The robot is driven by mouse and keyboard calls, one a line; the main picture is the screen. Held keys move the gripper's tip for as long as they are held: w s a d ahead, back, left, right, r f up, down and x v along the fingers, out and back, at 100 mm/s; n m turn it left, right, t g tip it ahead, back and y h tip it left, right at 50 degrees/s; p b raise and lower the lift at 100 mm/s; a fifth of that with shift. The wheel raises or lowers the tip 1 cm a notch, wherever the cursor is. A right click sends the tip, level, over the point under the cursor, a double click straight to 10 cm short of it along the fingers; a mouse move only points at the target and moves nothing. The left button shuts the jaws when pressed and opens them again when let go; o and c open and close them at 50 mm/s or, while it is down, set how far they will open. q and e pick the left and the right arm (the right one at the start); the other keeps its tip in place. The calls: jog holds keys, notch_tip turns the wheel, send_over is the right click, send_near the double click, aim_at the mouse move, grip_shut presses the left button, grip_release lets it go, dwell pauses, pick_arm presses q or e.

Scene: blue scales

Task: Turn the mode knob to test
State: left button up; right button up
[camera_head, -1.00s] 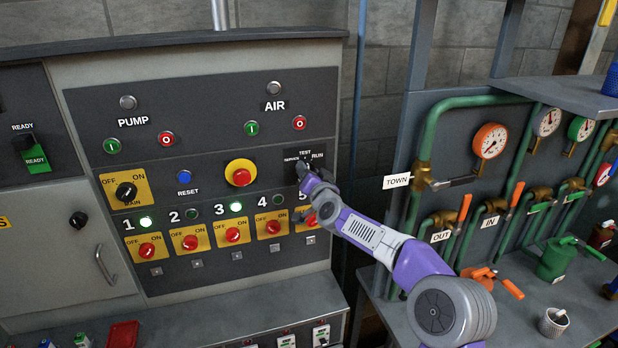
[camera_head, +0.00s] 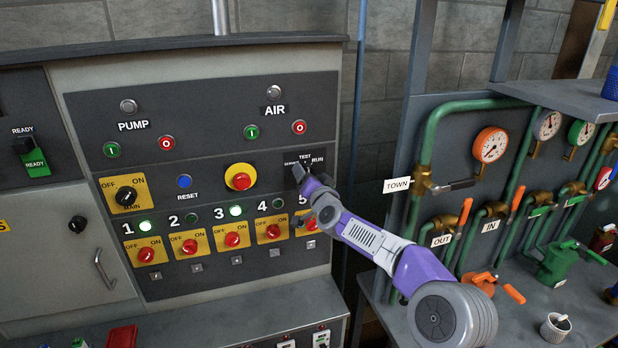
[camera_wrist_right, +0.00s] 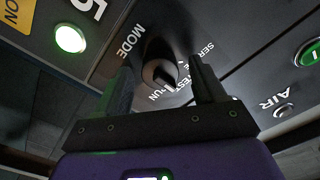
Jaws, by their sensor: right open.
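The mode knob (camera_wrist_right: 160,72) is dark and round with a white pointer mark, under the word MODE in the right wrist view. Its labels SERVICE, TEST and RUN (camera_wrist_right: 180,75) are seen upside down. The pointer lies near TEST and RUN; I cannot tell which exactly. My right gripper (camera_wrist_right: 160,66) is open, with one finger on each side of the knob; I cannot tell whether they touch it. My left gripper is not in view.
A yellow-ringed red button (camera_head: 241,177) sits left of the mode plate. The row of red OFF/ON knobs (camera_head: 190,245) runs below, with the rightmost close under my right gripper. Green pipes and gauges (camera_head: 490,145) stand to the right, beyond my arm.

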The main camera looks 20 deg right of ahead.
jog(key=s+b, duration=0.2)
jog(key=s, duration=0.5)
jog(key=shift+s+d, duration=0.15)
jog(key=shift+s, duration=0.15)
jog(key=s+a+f+n+g+y, duration=0.1)
jog(key=s+a+f+g, duration=0.15)
jog(key=f, duration=0.95)
jog(key=s+a+f+n+g, duration=0.1)
jog(key=s+a+f+g, duration=0.15)
jog(key=f, duration=0.85)
jog(key=s+a+f+n+g+y, duration=0.1)
jog(key=s+a+f+g, duration=0.2)
jog(key=f, duration=0.9)
jog(key=s+a+f+g, duration=0.1)
jog(key=s+f+g, duration=0.2)
jog(key=s+f, duration=0.3)
jog(key=s+a+f+n+g+y, duration=0.1)
jog(key=s+f+g, duration=0.2)
jog(key=s+f, duration=0.4)
jog(key=s+a+f+g, duration=0.1)
jog(key=s+f+g, duration=0.2)
jog(key=s, duration=1.5)
notch_tip(320, 180, down, 4)
jog(key=shift+s+a+r+n+g+y, duration=0.15)
jog(key=shift+s+a+n+g+y, duration=0.15)
jog(key=shift+n, duration=0.1)
